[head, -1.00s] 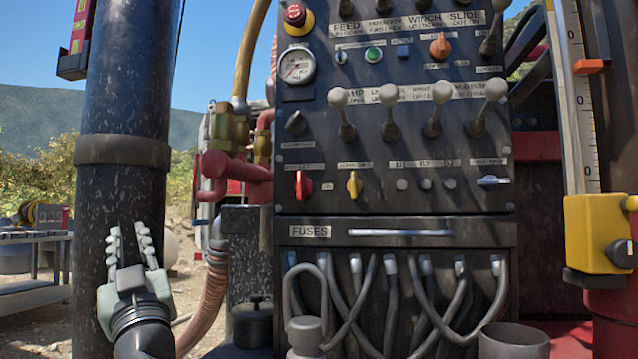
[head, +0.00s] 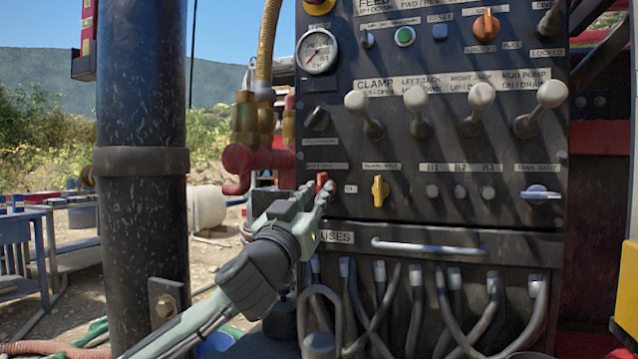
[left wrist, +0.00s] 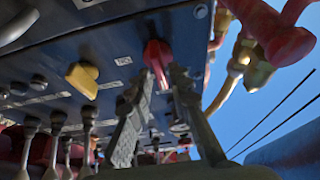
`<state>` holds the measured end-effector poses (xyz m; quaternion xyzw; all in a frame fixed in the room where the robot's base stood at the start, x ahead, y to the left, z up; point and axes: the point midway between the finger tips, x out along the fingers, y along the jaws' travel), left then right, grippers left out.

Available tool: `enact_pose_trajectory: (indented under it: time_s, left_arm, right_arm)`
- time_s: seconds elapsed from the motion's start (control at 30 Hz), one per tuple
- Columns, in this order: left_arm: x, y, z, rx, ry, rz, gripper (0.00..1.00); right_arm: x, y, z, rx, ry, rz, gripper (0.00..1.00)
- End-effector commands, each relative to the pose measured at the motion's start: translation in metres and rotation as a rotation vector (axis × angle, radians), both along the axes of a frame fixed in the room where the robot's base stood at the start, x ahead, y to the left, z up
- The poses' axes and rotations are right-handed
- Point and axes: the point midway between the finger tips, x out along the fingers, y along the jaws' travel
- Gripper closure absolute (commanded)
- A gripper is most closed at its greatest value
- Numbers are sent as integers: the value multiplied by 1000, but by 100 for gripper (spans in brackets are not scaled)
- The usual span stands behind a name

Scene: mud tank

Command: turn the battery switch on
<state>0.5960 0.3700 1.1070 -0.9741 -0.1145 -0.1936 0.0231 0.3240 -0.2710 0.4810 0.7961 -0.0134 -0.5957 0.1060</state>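A red rotary knob (head: 321,180) on the dark control panel (head: 346,216) is the likely battery switch; the small label above it is too blurred to read. The fingers of my left gripper (head: 318,189) reach up to it and partly hide it in the head view. In the left wrist view the red knob (left wrist: 157,58) lies between the two fingertips of my left gripper (left wrist: 161,76). The fingers stand apart, one on each side of the knob. I cannot tell whether either touches it. My right gripper is not in view.
A yellow knob (head: 380,191) sits just right of the red one. Several white-knobbed levers (head: 416,99) stick out above. A drawer handle (head: 428,247) and grey cables (head: 445,300) are below. A dark column (head: 143,220) and red pipe (head: 243,165) stand to the left.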

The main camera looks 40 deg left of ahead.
Motion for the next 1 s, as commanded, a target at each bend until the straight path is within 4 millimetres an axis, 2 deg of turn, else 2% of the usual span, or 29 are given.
enact_pose_trajectory:
  time_s: [0.13, 0.4, 0.6, 1.0]
  left_arm:
    - [11, 3, 6, -1, -1, 1, 81]
    - [13, 3, 5, 0, 0, 1, 81]
    - [13, 3, 5, 0, 0, 1, 100]
    - [12, 4, 5, 29, 7, 1, 100]
  right_arm:
    - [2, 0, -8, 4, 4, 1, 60]
    - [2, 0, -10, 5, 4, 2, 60]
    - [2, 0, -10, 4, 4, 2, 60]
    - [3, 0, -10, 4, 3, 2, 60]
